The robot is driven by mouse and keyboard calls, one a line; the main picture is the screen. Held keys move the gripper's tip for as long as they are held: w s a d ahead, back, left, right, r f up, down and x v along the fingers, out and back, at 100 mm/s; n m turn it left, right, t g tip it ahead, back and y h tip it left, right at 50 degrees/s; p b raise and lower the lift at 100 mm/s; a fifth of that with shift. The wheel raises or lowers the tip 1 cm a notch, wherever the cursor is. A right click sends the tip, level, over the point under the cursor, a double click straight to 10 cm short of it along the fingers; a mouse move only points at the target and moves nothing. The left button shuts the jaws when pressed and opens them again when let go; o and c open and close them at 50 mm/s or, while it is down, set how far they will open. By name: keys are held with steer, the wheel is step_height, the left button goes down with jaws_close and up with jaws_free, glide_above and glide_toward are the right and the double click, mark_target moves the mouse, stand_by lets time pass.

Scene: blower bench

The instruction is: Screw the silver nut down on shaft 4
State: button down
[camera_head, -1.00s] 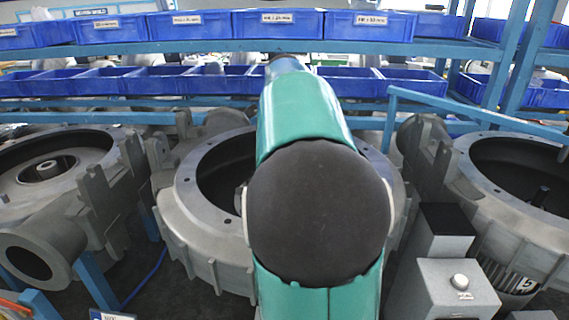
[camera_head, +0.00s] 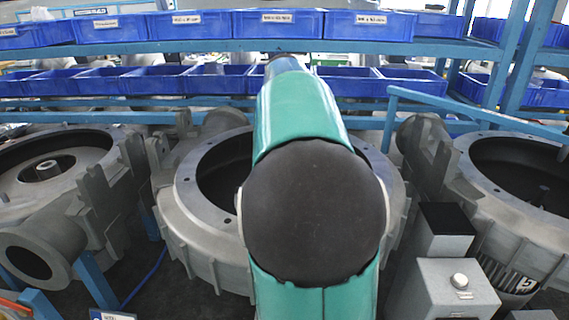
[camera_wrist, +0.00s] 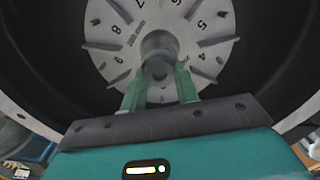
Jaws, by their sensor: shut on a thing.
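In the wrist view my gripper (camera_wrist: 158,76) points into a round housing, its two green fingers on either side of the centre shaft. The fingers are shut on the silver nut (camera_wrist: 158,70), a small grey round shape at the shaft's end. The nut's edges and thread are too small to make out. Behind it is a grey hub (camera_wrist: 159,45) in the middle of a pale finned wheel (camera_wrist: 112,35) with numbers around it. In the head view my arm covers the gripper, the nut and the shaft. I cannot read a shaft number 4 there.
The middle housing (camera_head: 185,215) has a wide flanged rim, with the dark housing wall (camera_wrist: 50,45) close around my gripper. More housings stand at left (camera_head: 90,150) and right (camera_head: 500,195). A grey box with a button (camera_head: 458,285) stands front right. Blue bins (camera_head: 190,25) line the shelves behind.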

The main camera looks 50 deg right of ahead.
steer(key=c, duration=1.3)
jaws_free()
steer(key=shift+c, duration=0.2)
steer(key=n, duration=0.6)
steer(key=shift+n, duration=0.4)
steer(key=n, duration=1.8)
steer(key=shift+n, duration=0.3)
